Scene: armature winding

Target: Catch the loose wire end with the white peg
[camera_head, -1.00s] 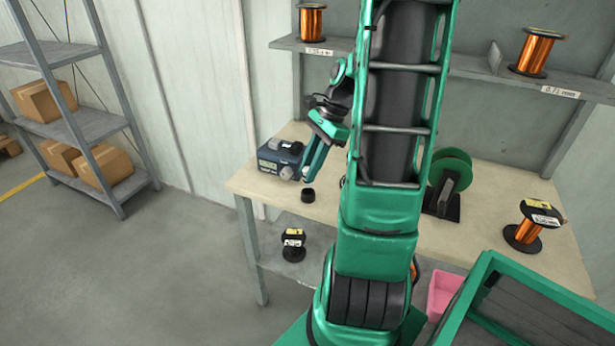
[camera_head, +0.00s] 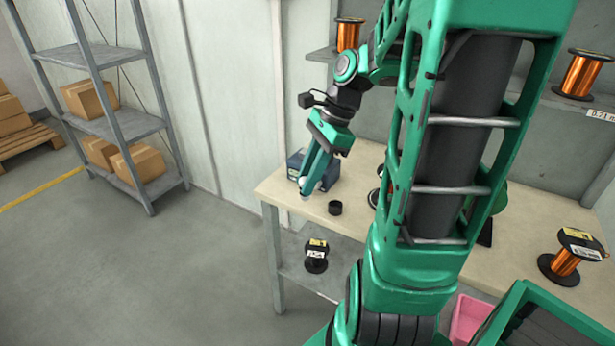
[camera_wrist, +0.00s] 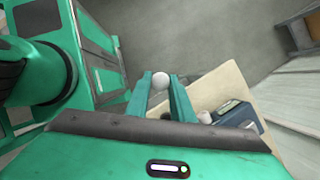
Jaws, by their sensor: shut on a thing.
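My gripper (camera_head: 308,190) is shut on a white round-ended peg (camera_wrist: 160,79). The peg's ball-like end shows between the two green fingertips in the wrist view, and a pale bit of it (camera_head: 306,194) shows at the fingertips in the head view. The fingers point down near the front-left edge of the workbench (camera_head: 285,192), in front of the blue device (camera_head: 328,170). I cannot make out a loose wire end in either view.
A black cap (camera_head: 335,208) sits on the bench beside the fingertips. A black spool (camera_head: 317,256) stands on the lower shelf. Copper spools (camera_head: 579,73) stand on the upper shelf, another (camera_head: 570,258) on the bench at right. Open floor (camera_head: 130,270) lies to the left.

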